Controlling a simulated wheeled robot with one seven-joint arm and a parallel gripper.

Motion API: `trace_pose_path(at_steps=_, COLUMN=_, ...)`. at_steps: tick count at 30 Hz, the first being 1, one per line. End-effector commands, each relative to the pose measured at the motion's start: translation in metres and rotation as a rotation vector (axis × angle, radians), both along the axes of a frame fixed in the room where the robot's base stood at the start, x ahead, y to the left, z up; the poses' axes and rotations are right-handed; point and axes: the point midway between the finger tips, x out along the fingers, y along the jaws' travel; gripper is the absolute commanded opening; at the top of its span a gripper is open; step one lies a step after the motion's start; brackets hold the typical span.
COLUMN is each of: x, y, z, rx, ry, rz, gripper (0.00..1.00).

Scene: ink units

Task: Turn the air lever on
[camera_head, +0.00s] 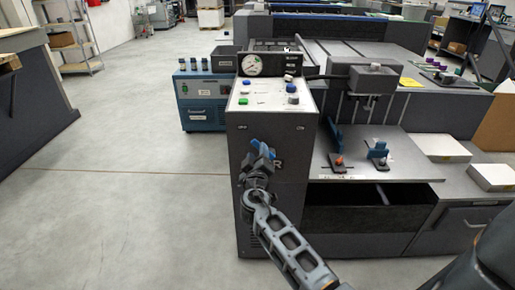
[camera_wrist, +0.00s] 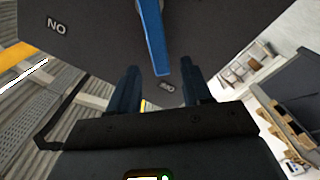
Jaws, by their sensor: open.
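The air lever (camera_wrist: 153,38) is a long blue handle on the dark machine front. In the wrist view its lower end hangs between the two fingers of my gripper (camera_wrist: 160,87), with a gap on each side. My gripper is open, with nothing clamped. A label reading "NO", possibly an upside-down "ON", is at the left of the panel, and a smaller label is below the lever's tip. In the head view my gripper (camera_head: 262,151) is at the front of the dark cabinet (camera_head: 288,200), and the lever is hard to separate from it.
Above the cabinet front is a panel with a gauge (camera_head: 252,65) and coloured buttons (camera_head: 243,101). A blue unit (camera_head: 202,95) stands behind to the left. A feed table with two white blocks (camera_head: 440,148) extends right. The floor (camera_head: 120,190) at left is clear.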

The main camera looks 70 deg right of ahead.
Motion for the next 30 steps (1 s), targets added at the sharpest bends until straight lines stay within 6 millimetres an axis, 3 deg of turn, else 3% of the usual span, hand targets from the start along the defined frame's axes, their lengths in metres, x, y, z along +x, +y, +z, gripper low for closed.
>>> trace_pose_path(at_steps=7, x=0.011, y=-0.028, z=0.001, rx=0.000, ry=0.000, rz=-0.001, gripper=0.49)
trace_pose_path(at_steps=18, x=0.013, y=-0.033, z=-0.001, rx=0.001, ry=0.001, rz=0.000, gripper=0.49)
trace_pose_path(at_steps=30, x=0.013, y=-0.032, z=0.000, rx=0.001, ry=0.000, rz=0.001, gripper=0.11)
